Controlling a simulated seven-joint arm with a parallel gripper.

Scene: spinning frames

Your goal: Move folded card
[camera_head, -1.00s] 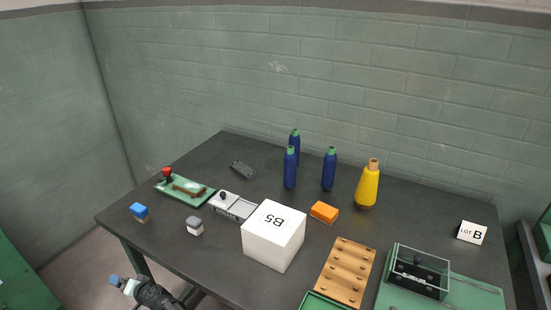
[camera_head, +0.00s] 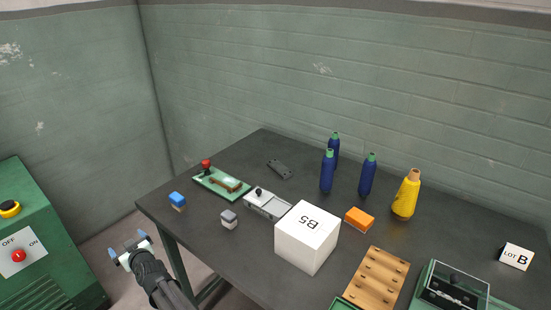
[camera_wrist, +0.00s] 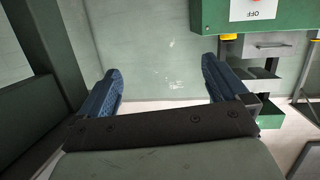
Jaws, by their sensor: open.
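The folded card (camera_head: 516,256) is white with "LOT B" printed in black. It stands like a small tent on the dark table (camera_head: 240,264), near its right end. My gripper (camera_head: 127,244) is off the table's left front side, far from the card, with its two blue fingers spread. The wrist view also shows my open gripper (camera_wrist: 161,70), with nothing between the fingers. The card is not in the wrist view.
A white B5 box (camera_head: 307,240), an orange block (camera_head: 359,219), a wooden rack (camera_head: 378,278) and a clear-lidded case (camera_head: 454,286) lie between. Blue bottles (camera_head: 367,176) and a yellow bottle (camera_head: 406,196) stand behind. A green cabinet (camera_head: 45,265) stands left.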

